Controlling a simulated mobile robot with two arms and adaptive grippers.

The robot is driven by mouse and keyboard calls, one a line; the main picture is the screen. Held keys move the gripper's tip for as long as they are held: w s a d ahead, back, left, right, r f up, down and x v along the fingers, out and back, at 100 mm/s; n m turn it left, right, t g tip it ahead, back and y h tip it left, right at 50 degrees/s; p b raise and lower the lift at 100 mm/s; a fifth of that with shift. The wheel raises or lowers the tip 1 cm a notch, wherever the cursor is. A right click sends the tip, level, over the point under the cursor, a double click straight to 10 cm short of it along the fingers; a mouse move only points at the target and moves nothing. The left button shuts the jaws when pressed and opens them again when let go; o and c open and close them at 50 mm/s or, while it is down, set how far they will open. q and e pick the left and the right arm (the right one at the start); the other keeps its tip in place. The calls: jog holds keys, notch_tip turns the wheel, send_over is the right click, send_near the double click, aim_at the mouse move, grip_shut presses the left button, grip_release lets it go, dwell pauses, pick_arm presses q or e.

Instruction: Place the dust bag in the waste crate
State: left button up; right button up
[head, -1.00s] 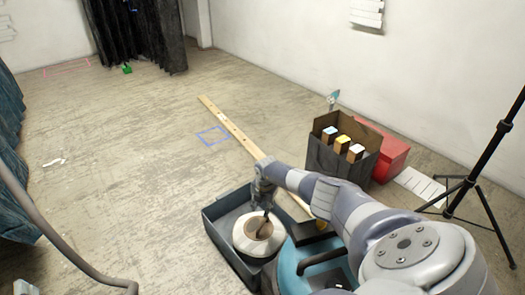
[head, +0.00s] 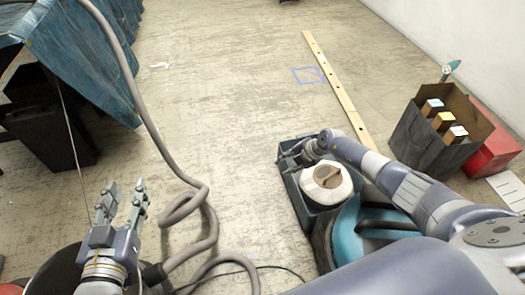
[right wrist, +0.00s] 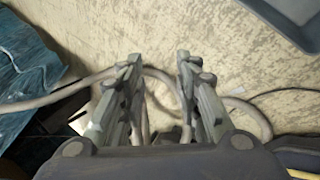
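The dust bag (head: 326,184), pale and round with a brown top, sits inside the dark grey waste crate (head: 293,190) on the floor in the head view. My right gripper (head: 291,153) is at the crate's far left corner, apart from the bag. In the right wrist view my right gripper (right wrist: 157,62) is open and empty, with floor and hose behind its fingers; a crate corner (right wrist: 285,22) shows at upper right. My left gripper (head: 124,188) is open and empty at lower left of the head view.
A teal rounded machine (head: 350,235) stands just in front of the crate. A hose (head: 185,205) loops over the floor between my left gripper and the crate. A dark bag with several boxes (head: 430,140) and a red box (head: 490,150) stand at right.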

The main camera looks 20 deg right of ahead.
jog(key=a+r+m+t+y, duration=0.1)
jog(key=a+r+t+y, duration=0.1)
jog(key=a+r, duration=0.35)
jog(key=s+a+r+t+y, duration=0.1)
jog(key=a+r+t+y, duration=0.15)
jog(key=a, duration=0.65)
jog(key=a+r+m+t+y, duration=0.1)
jog(key=a+r+y, duration=0.1)
jog(key=a+r, duration=0.35)
jog(key=s+a+r+m+t, duration=0.3)
jog(key=a+r+m+t, duration=0.15)
jog(key=r, duration=0.35)
jog(key=s+d+r+m+h, duration=0.7)
jog(key=s+r+m, duration=0.2)
jog(key=s+m, duration=0.3)
jog(key=shift+d+r+m+t, duration=0.3)
jog(key=shift+d+m, duration=0.1)
jog(key=shift+m, duration=0.55)
